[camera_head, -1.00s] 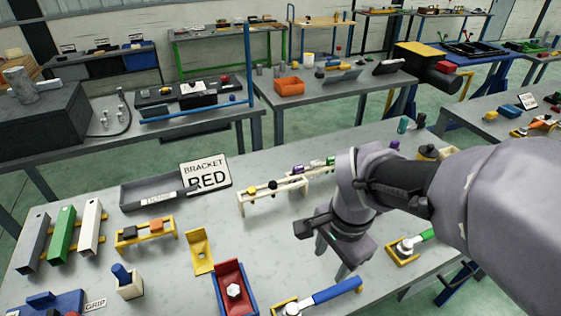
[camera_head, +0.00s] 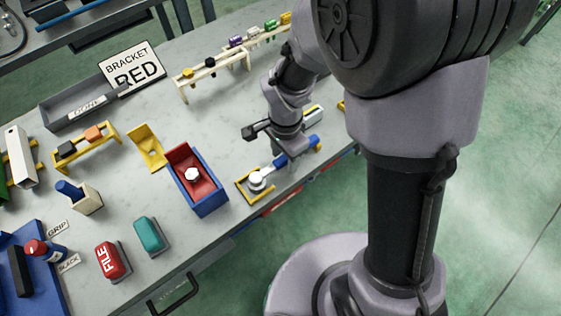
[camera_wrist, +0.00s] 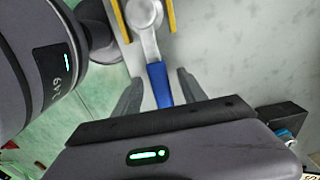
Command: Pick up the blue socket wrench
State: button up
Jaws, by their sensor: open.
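The blue socket wrench (camera_head: 280,166) lies in its yellow holder (camera_head: 242,191) near the front edge of the table, its silver head toward the left in the head view. In the wrist view, its silver head is at the top and its blue handle (camera_wrist: 157,80) points down toward my gripper. My gripper (camera_head: 294,154) is open over the handle. In the wrist view my gripper (camera_wrist: 160,83) has one finger on each side of the handle, with gaps showing. Part of the handle is hidden by my gripper; I cannot tell how far the fingertips reach down.
A red and blue bin (camera_head: 205,202) with a white nut stands left of the wrench, with a yellow bracket (camera_head: 150,148) beyond. A red block (camera_head: 110,261) and a teal block (camera_head: 150,235) lie near the front edge. Bare tabletop (camera_head: 225,125) lies behind the wrench.

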jog(key=shift+f, duration=0.15)
grip_shut()
